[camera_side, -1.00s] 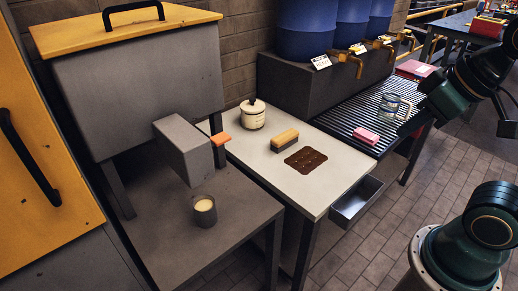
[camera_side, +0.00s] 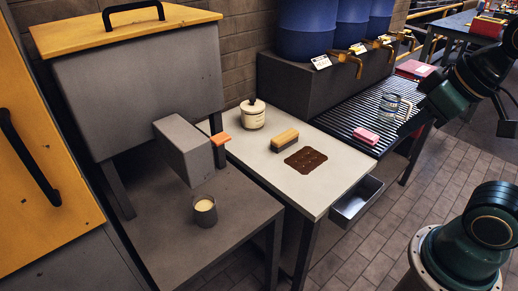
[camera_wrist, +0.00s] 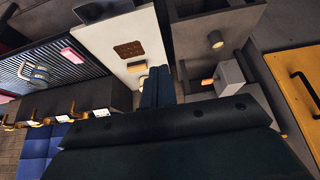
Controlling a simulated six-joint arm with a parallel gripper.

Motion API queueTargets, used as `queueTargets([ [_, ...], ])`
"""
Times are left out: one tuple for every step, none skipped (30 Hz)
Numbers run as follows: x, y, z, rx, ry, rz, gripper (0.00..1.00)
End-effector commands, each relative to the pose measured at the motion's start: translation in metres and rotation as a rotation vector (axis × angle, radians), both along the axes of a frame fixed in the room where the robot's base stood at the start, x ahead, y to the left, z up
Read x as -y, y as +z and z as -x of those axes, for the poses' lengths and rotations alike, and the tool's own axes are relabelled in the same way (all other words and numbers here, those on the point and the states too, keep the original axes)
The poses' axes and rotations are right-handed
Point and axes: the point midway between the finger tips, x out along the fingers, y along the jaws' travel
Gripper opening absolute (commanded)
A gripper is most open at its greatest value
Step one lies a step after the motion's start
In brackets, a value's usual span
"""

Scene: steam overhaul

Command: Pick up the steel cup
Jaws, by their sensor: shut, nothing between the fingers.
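A grey metal-looking cup (camera_side: 204,211), which I take for the steel cup, stands upright on the low grey stand below the box spout. It has pale contents. In the wrist view it shows small near the top (camera_wrist: 215,40). My gripper (camera_wrist: 156,72) is shut and empty, its two dark blue fingers side by side. It is well apart from the cup. In the side view my arm is at the right edge and I cannot make out the fingertips clearly.
The white table holds a lidded pot (camera_side: 253,113), a brush (camera_side: 283,139) and a brown mat (camera_side: 306,160). A ribbed rack (camera_side: 350,118) carries a pink block (camera_side: 366,136) and a mug (camera_side: 389,104). A grey spout box (camera_side: 185,149) with an orange tip overhangs the stand.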

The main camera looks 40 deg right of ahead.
Motion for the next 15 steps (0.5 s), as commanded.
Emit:
queueTargets([
  [0.0000,0.0000,0.0000,0.000,0.000,0.000,0.00],
  [0.0000,0.0000,0.0000,0.000,0.000,0.000,0.00],
  [0.0000,0.0000,0.0000,0.000,0.000,0.000,0.00],
  [0.0000,0.0000,0.0000,0.000,0.000,0.000,0.06],
  [0.0000,0.0000,0.0000,0.000,0.000,0.000,0.12],
  [0.0000,0.0000,0.0000,0.000,0.000,0.000,0.20],
  [0.0000,0.0000,0.0000,0.000,0.000,0.000,0.26],
  [0.0000,0.0000,0.0000,0.000,0.000,0.000,0.31],
  [0.0000,0.0000,0.0000,0.000,0.000,0.000,0.39],
  [0.0000,0.0000,0.0000,0.000,0.000,0.000,0.45],
  [0.0000,0.0000,0.0000,0.000,0.000,0.000,0.51],
  [0.0000,0.0000,0.0000,0.000,0.000,0.000,0.59],
  [0.0000,0.0000,0.0000,0.000,0.000,0.000,0.65],
  [0.0000,0.0000,0.0000,0.000,0.000,0.000,0.71],
  [0.0000,0.0000,0.0000,0.000,0.000,0.000,0.78],
])
